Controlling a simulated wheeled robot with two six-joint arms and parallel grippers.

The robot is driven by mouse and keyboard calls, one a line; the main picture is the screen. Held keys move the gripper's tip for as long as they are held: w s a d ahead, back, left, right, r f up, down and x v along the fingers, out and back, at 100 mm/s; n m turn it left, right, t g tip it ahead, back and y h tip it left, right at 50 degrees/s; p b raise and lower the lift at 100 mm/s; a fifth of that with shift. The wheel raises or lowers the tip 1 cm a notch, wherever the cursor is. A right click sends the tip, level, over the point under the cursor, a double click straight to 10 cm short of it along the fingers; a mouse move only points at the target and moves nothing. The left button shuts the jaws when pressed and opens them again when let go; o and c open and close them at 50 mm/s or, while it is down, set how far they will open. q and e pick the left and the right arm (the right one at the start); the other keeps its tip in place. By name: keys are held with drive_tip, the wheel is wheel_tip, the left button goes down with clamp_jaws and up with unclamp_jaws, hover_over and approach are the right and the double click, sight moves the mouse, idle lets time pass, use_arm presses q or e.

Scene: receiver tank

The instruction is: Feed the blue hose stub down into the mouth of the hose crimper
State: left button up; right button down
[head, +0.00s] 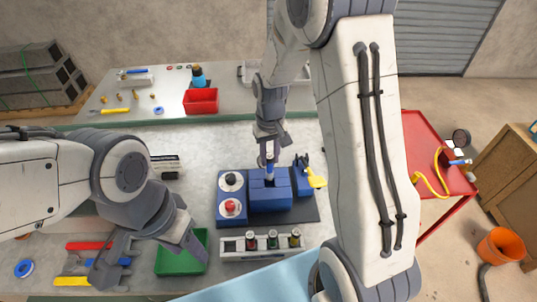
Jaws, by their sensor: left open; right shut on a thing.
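The hose crimper (270,200) is a blue block machine on a dark base plate in the middle of the bench. My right gripper (269,155) comes down from above and is shut on the small blue hose stub (270,172). The stub points down over the top of the crimper, at its mouth. I cannot tell whether its lower end is inside the mouth or just above it. My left gripper (150,266) is open and empty, over the green tray at the lower left.
Beside the crimper are a control box with a red button (230,207) and a yellow-handled part (316,180). A rack (262,254) with several fittings lies in front. A green tray (170,262) and tools are at left. A red bin (201,101) stands behind.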

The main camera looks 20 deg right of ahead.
sight(270, 172)
drive_tip(key=shift+f, duration=0.45)
drive_tip(key=shift+s, duration=0.15)
idle(0.4)
drive_tip(key=shift+f, duration=0.15)
drive_tip(key=shift+f+b, duration=0.95)
drive_tip(key=shift+f, duration=0.35)
drive_tip(key=shift+f+b, duration=0.5)
drive_tip(key=shift+f, duration=0.3)
